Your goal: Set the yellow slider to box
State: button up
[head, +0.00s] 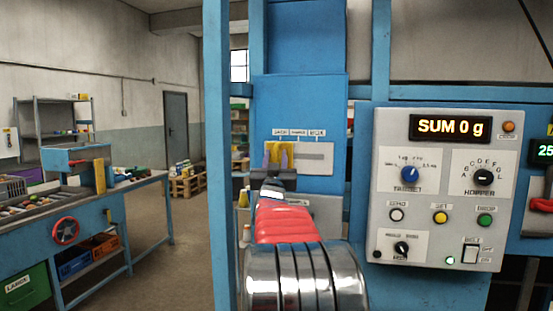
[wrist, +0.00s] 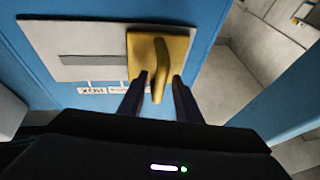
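The yellow slider (head: 291,147) sits at the left end of a slot in a pale plate (head: 318,168) on the blue cabinet. Three small labels (head: 299,133) stand in a row above the plate; the right one seems to read BOX. In the wrist view the picture is turned over: the slider (wrist: 145,48) is at the plate's right end, and the BOX label (wrist: 91,90) lies to its left. My gripper (head: 276,157) is at the slider. In the wrist view its dark fingers (wrist: 160,77) stand either side of the slider's handle, with a slim gap showing.
A control panel (head: 385,235) with knobs, buttons and a lit display reading SUM 0 g (head: 450,128) stands to the right. A blue post (head: 216,130) rises just left of the plate. A workbench (head: 150,185) with bins is farther left.

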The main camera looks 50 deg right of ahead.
jog(key=shift+c, duration=0.5)
grip_shut()
